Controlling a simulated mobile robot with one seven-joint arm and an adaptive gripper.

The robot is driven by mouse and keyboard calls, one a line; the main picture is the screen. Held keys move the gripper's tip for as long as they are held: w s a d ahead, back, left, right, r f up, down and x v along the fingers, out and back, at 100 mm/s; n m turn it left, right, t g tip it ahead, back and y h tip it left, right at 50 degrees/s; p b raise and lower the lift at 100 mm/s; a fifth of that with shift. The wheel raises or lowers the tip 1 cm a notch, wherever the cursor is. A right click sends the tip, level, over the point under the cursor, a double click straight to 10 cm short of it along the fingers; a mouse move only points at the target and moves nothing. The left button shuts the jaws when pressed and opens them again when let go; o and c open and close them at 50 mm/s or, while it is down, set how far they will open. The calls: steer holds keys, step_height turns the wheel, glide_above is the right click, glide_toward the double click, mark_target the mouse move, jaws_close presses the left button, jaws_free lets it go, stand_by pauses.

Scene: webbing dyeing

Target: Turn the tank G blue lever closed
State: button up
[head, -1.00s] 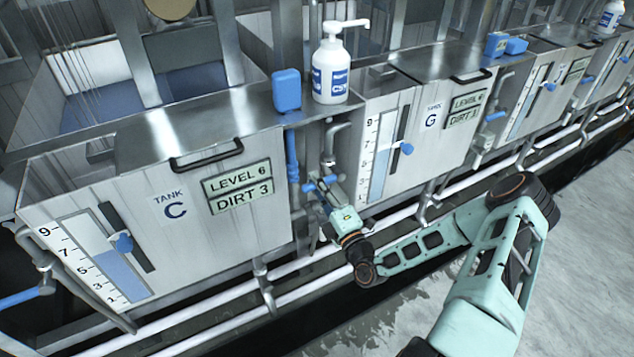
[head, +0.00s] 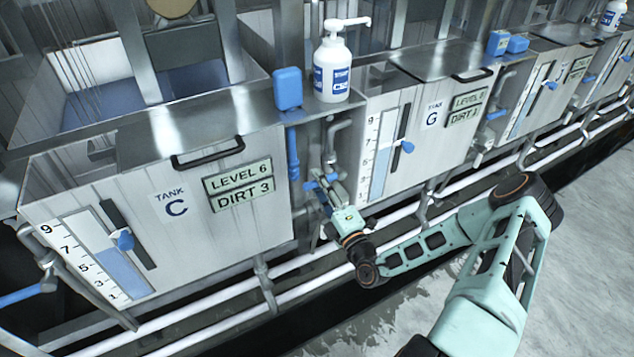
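Tank G (head: 395,165) is the grey metal tank right of centre, with a "G" label and a gauge on its front. A blue lever (head: 323,182) sits on the pipework in the gap between tank C and tank G, left of tank G's front. My gripper (head: 330,187) reaches into this gap and is at the blue lever, partly covering it. The fingers are small and overlap the lever, so I cannot tell whether they are open or shut on it. A blue slider knob (head: 407,147) is on tank G's gauge.
Tank C (head: 240,222) stands left of the gap, with its own blue knob (head: 123,240). A white pump bottle (head: 332,75) and a blue box (head: 287,89) stand above the gap. White pipes (head: 290,290) run low along the front. Wet floor (head: 590,210) lies open at right.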

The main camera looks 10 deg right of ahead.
steer(key=v, duration=1.1)
steer(key=shift+s, duration=0.2)
